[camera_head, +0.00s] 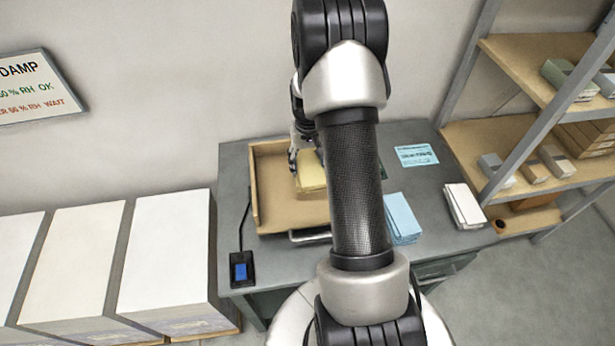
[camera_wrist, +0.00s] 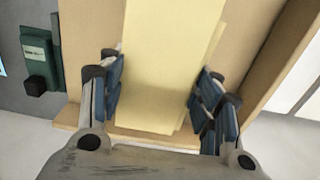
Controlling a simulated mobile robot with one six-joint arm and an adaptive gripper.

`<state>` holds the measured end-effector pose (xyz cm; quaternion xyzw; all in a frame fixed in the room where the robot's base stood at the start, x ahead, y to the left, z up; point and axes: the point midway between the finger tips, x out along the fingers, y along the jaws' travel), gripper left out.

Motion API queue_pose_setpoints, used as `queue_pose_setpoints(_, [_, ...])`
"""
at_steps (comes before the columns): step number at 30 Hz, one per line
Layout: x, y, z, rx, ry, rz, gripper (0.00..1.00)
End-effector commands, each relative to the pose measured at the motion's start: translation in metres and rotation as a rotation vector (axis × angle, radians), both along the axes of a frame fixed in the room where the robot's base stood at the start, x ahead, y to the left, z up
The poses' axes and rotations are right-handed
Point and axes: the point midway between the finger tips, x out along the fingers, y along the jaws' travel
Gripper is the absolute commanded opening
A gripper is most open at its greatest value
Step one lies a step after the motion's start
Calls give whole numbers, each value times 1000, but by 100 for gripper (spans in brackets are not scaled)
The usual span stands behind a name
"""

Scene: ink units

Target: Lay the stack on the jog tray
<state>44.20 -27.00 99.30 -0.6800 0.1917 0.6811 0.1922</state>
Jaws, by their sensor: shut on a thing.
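The stack (camera_wrist: 160,70) is a pale yellow block of sheets held between the blue pads of my gripper (camera_wrist: 157,92) in the wrist view. Its sheets look slightly uneven at the edges. In the head view the stack (camera_head: 312,178) shows over the jog tray (camera_head: 275,212), a tan tray with raised walls on the grey table. My gripper (camera_head: 303,158) is at the stack's far end, partly hidden by my arm. I cannot tell whether the stack touches the tray floor. The tray also shows beneath the stack in the wrist view (camera_wrist: 90,60).
A blue stack (camera_head: 403,218) and a white stack (camera_head: 463,205) lie on the table (camera_head: 405,135) to the right. A blue switch (camera_head: 241,270) on a cord is at the table's left front. Shelves (camera_head: 535,60) stand right; large white paper piles (camera_head: 165,250) stand left.

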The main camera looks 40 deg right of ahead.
Motion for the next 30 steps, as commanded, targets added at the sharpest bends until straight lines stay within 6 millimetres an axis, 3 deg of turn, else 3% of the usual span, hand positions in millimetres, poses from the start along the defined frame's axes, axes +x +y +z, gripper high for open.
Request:
queue_pose_setpoints(8, [0, 0, -21, -1, -1, 0, 21])
queue_pose_setpoints(15, [1, 0, -54, -1, -2, 0, 21])
queue_pose_setpoints(27, [1, -1, -59, -2, -3, 0, 21])
queue_pose_setpoints(28, [0, 0, -58, -1, -2, 0, 60])
queue_pose_setpoints(30, [0, 0, -58, -1, -1, 0, 65])
